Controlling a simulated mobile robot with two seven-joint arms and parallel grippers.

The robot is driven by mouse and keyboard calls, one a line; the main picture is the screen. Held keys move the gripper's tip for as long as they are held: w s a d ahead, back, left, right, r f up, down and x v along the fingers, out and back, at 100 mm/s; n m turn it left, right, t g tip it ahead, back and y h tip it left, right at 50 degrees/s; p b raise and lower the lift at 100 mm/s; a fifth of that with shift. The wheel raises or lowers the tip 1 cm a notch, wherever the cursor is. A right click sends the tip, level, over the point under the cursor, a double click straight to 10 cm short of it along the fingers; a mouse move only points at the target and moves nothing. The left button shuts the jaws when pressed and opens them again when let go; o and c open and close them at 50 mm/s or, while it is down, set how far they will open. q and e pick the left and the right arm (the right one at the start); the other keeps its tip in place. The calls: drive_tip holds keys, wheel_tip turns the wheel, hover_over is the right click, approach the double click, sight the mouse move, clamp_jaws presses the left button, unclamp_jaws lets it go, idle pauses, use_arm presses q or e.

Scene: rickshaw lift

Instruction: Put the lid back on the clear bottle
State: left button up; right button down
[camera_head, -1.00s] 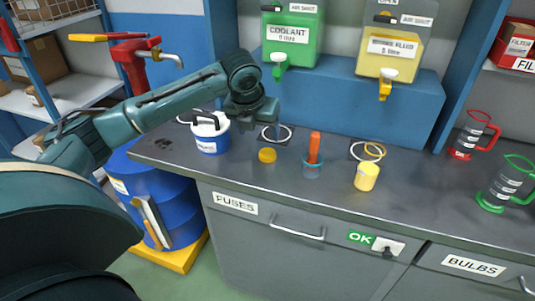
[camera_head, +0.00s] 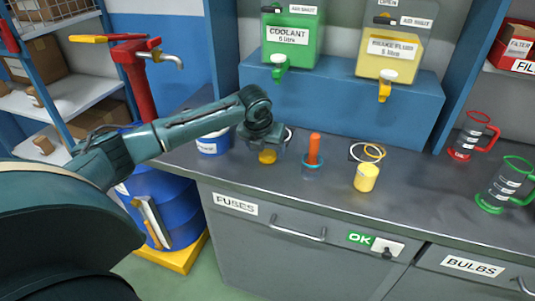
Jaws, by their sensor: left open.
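A small round yellow piece (camera_head: 267,157), which looks like a lid, lies on the grey workbench. My left gripper (camera_head: 265,146) points down right over it, open; whether the fingers touch it I cannot tell. To its right stands a small clear, blue-rimmed vessel (camera_head: 312,171) with an orange rod-like piece (camera_head: 314,147) upright in it. Further right is a small yellow cylinder with a pale label (camera_head: 366,178). Which of these is the clear bottle I cannot tell for sure. My right gripper is not in view.
A white and blue tub (camera_head: 212,145) stands left of my gripper, partly hidden by my arm. A blue shelf (camera_head: 340,105) with dispensers closes the back. Red (camera_head: 470,133) and green-rimmed (camera_head: 502,187) jugs stand right.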

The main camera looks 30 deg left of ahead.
use_arm(q)
drive_tip(key=shift+x, duration=0.95)
drive_tip(key=shift+c, duration=0.5)
drive_tip(key=c, duration=1)
